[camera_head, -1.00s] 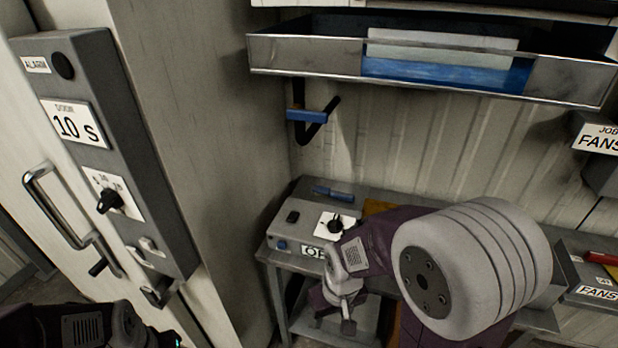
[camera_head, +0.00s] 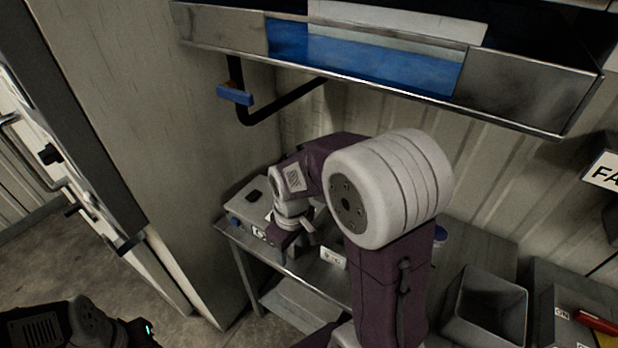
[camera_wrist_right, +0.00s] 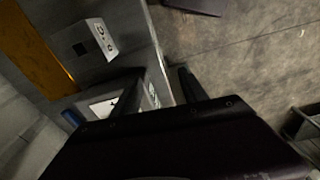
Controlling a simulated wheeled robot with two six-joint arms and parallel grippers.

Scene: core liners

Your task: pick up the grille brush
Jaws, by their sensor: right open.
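I cannot clearly make out a grille brush. A small blue thing (camera_wrist_right: 71,118) shows at the left in the wrist view, beside the control box, partly cut off by my dark gripper body; I cannot tell what it is. My right gripper (camera_head: 292,245) is over the front of the metal table (camera_head: 290,268), by the control box (camera_head: 246,198).
A metal shelf (camera_head: 545,103) with blue and pale contents overhangs the table. A black wall bracket with a blue grip (camera_head: 234,95) is below it. A small grey box (camera_head: 334,257) stands on the table. An open grey bin (camera_head: 486,312) is right of my arm.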

